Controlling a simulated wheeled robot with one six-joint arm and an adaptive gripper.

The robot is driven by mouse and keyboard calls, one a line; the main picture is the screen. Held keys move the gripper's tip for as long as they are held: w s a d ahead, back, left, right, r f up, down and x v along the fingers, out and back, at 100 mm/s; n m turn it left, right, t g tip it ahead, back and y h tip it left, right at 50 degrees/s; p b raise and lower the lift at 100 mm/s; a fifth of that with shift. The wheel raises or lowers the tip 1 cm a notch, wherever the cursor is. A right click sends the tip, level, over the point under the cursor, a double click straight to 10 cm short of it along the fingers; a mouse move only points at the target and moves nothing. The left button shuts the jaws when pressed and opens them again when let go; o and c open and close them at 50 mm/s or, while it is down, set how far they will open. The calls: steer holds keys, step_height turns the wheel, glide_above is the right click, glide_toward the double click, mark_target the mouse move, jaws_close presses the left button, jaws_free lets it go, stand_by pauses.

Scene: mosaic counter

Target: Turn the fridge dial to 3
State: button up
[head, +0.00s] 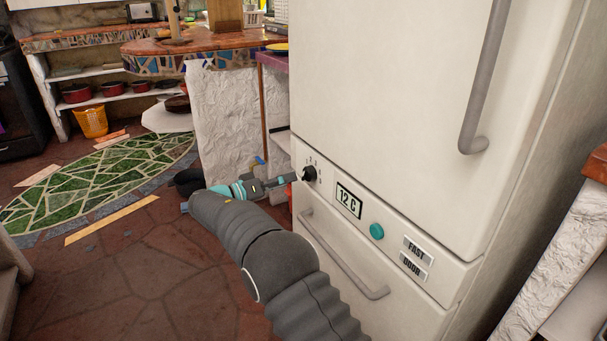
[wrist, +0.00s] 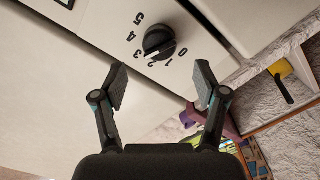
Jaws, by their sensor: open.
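The fridge dial (wrist: 159,42) is a round black knob on the white fridge panel, ringed by the numerals 0 to 5. A white mark on its lower left side points roughly toward the 2; the exact setting is hard to read. The dial also shows in the head view (head: 309,174). My gripper (wrist: 161,82) is open, with one finger to each side below the dial in the wrist view, and nothing between them. In the head view my gripper (head: 288,180) is just left of the dial, apparently a little short of it.
Right of the dial on the panel are a display (head: 348,200) reading 12 C, a teal button (head: 377,231) and FAST and DOOR labels (head: 415,257). A drawer handle (head: 340,258) runs below. A mosaic counter (head: 190,46) stands behind my gripper. Open floor lies left.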

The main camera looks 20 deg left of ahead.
mark_target(304, 174)
steer(key=x, duration=0.6)
steer(key=c, duration=1.1)
